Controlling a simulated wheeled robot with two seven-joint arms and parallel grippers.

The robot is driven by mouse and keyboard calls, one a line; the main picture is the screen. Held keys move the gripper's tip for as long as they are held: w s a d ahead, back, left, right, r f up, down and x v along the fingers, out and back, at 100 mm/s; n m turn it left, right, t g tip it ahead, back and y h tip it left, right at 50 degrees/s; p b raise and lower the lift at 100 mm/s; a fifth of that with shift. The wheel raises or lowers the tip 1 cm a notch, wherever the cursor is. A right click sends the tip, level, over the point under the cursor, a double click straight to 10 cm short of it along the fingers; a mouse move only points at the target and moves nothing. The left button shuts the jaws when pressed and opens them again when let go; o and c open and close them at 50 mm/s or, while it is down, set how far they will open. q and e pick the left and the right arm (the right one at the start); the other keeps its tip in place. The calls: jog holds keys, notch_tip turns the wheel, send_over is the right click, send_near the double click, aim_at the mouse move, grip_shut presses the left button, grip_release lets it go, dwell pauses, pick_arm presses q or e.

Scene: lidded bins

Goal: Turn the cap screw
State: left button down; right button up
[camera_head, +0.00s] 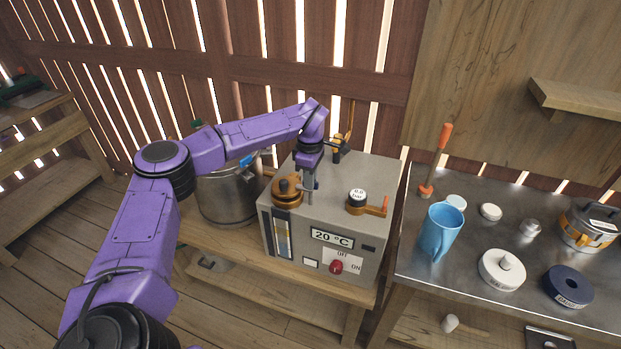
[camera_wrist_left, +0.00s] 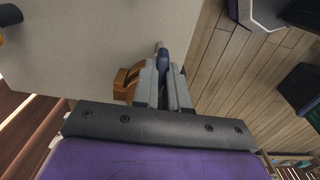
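An orange-brown piece (camera_wrist_left: 126,82), apparently part of the cap, shows beside the fingers. Whether the gripper touches the cap is not clear. My right gripper is out of view.
A metal table at right holds a blue jug (camera_head: 440,232) and several lids.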

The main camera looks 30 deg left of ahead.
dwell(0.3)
pick_arm(q)
jog(key=n+b, duration=0.2)
jog(key=n, duration=0.3)
jog(key=shift+b, duration=0.4)
jog(key=n+b, duration=0.3)
jog(key=n, duration=0.2)
jog(key=shift+f, duration=0.1)
jog(key=n+b, duration=0.3)
jog(key=n, duration=0.2)
jog(key=shift+n, duration=0.4)
jog(key=shift+n+b, duration=1.2)
jog(key=shift+n, duration=0.7)
jog(key=shift+r, duration=0.2)
jog(key=c, duration=1.2)
grip_release()
jog(key=shift+o, duration=0.2)
